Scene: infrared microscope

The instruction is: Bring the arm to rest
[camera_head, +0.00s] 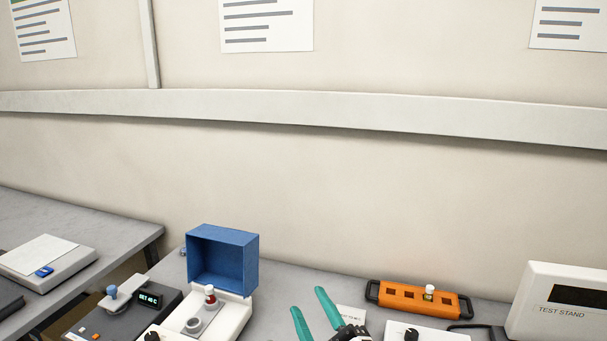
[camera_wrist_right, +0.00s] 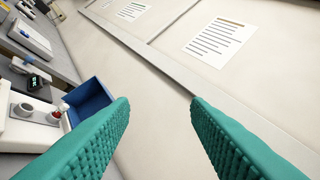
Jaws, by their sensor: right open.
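My right gripper (camera_head: 318,316) has two teal fingers and rises from the bottom middle of the head view, over the grey bench. Its fingers are spread apart with nothing between them. In the right wrist view the two ribbed teal fingers (camera_wrist_right: 160,125) stand wide apart, with only bare wall between them. The gripper is to the right of the white device with the raised blue cover (camera_head: 250,275), and left of the orange tray (camera_head: 415,299). My left gripper is in neither view.
The white device holds a red-and-white vial (camera_head: 210,294). A dark unit with a small lit display (camera_head: 150,299) stands left of it. A white vial (camera_head: 429,292) stands in the orange tray. The test stand box (camera_head: 560,303) is at the right.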

